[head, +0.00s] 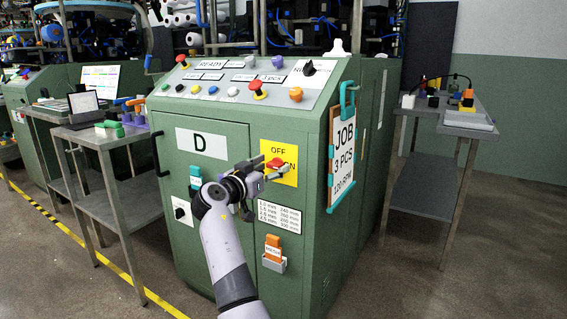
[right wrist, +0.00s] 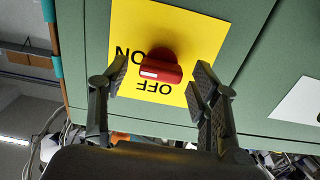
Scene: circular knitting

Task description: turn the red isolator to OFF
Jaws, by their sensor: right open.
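The red isolator (head: 277,163) is a red rotary handle on a yellow plate (head: 291,151) on the green cabinet's front. OFF is printed above it and ON to its right in the head view. The right wrist view shows the plate upside down, with the red handle (right wrist: 163,67) in the middle. The handle's white mark lies on its left end there, on the ON side. My right gripper (head: 268,173) is open in front of the plate. In the wrist view its fingers (right wrist: 159,77) stand either side of the handle with gaps. My left gripper is not in view.
The cabinet's sloping panel (head: 236,82) above carries several buttons and a black selector. A job board (head: 342,150) hangs at the right corner. An orange-handled item (head: 273,247) sits in a holder below. Side tables stand left and right (head: 464,128).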

